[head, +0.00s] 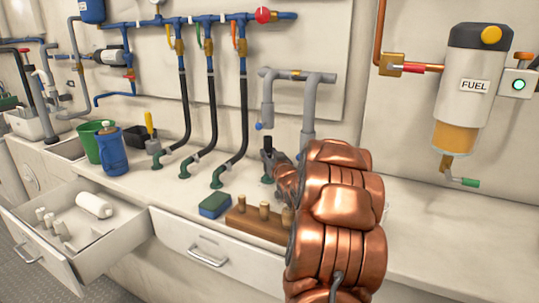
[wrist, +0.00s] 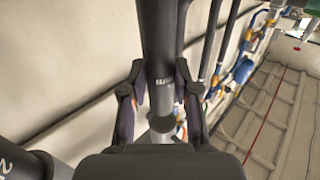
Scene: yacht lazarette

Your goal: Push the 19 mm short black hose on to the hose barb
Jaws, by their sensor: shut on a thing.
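My gripper (head: 274,162) is shut on a dark hose, seen in the wrist view as a thick dark grey cylinder (wrist: 158,45) with a small pale printed mark. The two fingers (wrist: 160,95) lie on either side of it. In the head view only a short black piece of the hose (head: 267,143) shows at the fingertips, standing roughly upright. A green fitting (head: 267,180) on the counter shows just below the gripper, and may be the hose barb. My arm and gripper hide the hose's lower end, so I cannot tell whether hose and fitting touch.
Three long black hoses (head: 244,120) run down to green fittings on the counter at left. Grey pipes (head: 308,118) stand close behind my gripper. A wooden block with pegs (head: 248,222) and a blue-green sponge (head: 215,206) lie in front. An open drawer (head: 75,235) juts out at left.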

